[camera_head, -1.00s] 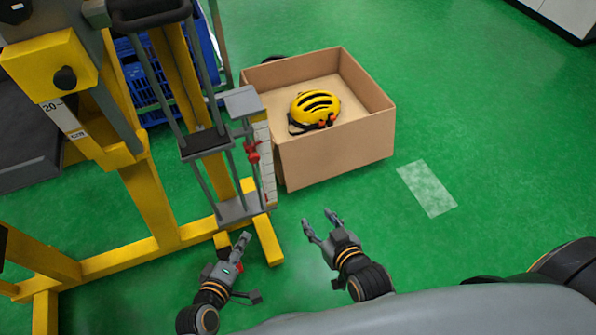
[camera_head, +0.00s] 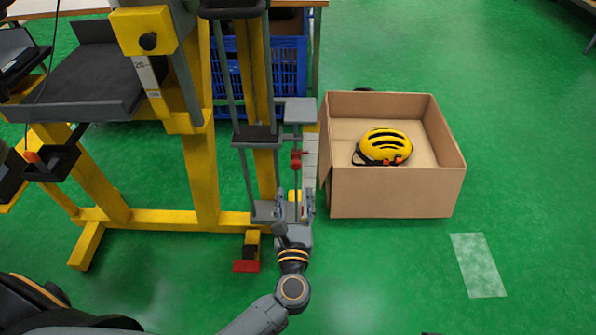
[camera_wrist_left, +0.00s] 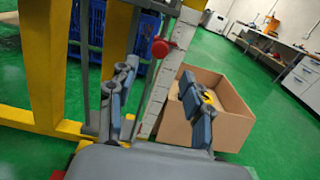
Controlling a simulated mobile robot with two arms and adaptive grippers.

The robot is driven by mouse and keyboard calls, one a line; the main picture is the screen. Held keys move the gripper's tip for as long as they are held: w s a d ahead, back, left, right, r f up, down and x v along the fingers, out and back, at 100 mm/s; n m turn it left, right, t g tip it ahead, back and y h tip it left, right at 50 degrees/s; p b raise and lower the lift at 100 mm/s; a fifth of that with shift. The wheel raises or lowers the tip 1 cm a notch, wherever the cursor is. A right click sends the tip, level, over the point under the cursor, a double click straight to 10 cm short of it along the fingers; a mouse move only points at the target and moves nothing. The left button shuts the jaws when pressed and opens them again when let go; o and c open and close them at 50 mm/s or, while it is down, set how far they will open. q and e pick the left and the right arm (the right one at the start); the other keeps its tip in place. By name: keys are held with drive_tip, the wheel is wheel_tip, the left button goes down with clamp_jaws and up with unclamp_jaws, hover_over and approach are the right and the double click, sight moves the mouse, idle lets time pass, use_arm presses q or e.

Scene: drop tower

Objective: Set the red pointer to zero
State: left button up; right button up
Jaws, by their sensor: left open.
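The red pointer (camera_head: 295,160) sits on a thin rod beside the white scale strip (camera_head: 310,158) of the yellow and grey drop tower (camera_head: 202,180). It also shows in the left wrist view (camera_wrist_left: 160,47), above the gap between my fingers. My left gripper (camera_head: 295,200) is open and empty, in front of the tower's lower plate and below the pointer, apart from it. Its fingers (camera_wrist_left: 158,75) spread on either side of the scale strip in the left wrist view. The scale marks are too small to read. My right gripper is not in view.
A cardboard box (camera_head: 395,192) with a yellow helmet (camera_head: 384,146) in it stands right of the tower. A red pad (camera_head: 246,266) is low at the tower's foot. Blue crates (camera_head: 290,65) stand behind.

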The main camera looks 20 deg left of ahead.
sight(296, 167)
use_arm(q)
drive_tip(key=x, duration=0.8)
drive_tip(key=shift+w, duration=0.15)
clamp_jaws()
